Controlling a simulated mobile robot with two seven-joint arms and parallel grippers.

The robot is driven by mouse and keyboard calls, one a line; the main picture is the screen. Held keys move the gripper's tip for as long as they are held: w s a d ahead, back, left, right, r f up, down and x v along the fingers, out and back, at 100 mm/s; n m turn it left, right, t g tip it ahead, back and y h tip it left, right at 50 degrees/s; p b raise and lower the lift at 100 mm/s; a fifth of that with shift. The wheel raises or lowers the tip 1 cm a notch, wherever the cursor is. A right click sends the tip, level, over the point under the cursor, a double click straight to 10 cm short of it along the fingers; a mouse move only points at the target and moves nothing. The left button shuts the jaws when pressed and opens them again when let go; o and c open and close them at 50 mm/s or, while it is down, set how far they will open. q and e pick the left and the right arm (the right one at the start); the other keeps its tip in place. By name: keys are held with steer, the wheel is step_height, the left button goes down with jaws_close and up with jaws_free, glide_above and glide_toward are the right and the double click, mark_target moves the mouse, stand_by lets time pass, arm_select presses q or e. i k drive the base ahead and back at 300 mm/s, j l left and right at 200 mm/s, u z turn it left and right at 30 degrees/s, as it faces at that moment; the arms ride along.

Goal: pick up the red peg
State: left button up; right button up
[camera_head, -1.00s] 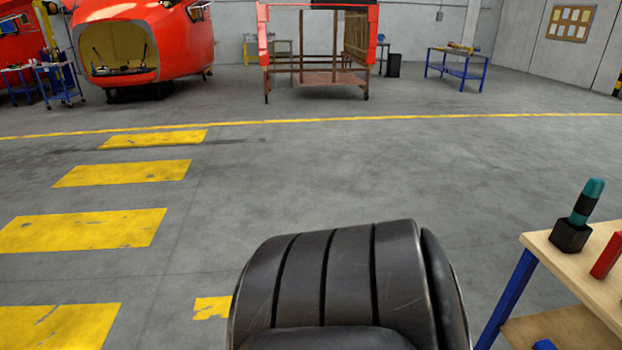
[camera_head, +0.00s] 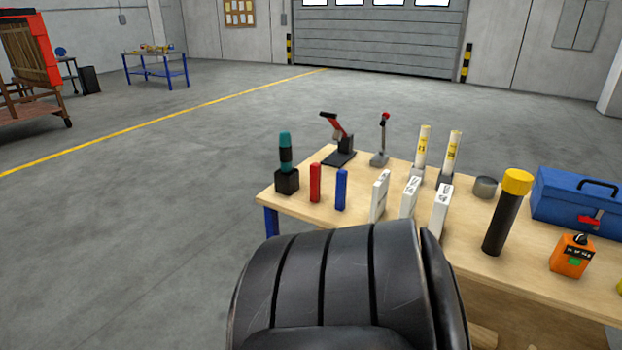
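The red peg (camera_head: 315,182) is a small upright red block near the left end of the wooden workbench (camera_head: 480,238). It stands between a black holder with a teal-topped tool (camera_head: 286,160) on its left and a blue peg (camera_head: 341,190) on its right. It is in full view and nothing touches it that I can see. Neither of my grippers shows in the head view. A large black ribbed part, likely mine, fills the bottom middle and hides some of the bench's front edge.
White labelled blocks (camera_head: 380,196), a red-handled clamp (camera_head: 338,140), a lever (camera_head: 381,140), yellow-and-white tubes (camera_head: 421,150), a black yellow-capped cylinder (camera_head: 507,212), an orange box (camera_head: 571,256) and a blue toolbox (camera_head: 581,202) crowd the bench. The floor to its left is clear.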

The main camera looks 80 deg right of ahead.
mark_target(315, 168)
steer(key=z, duration=1.75)
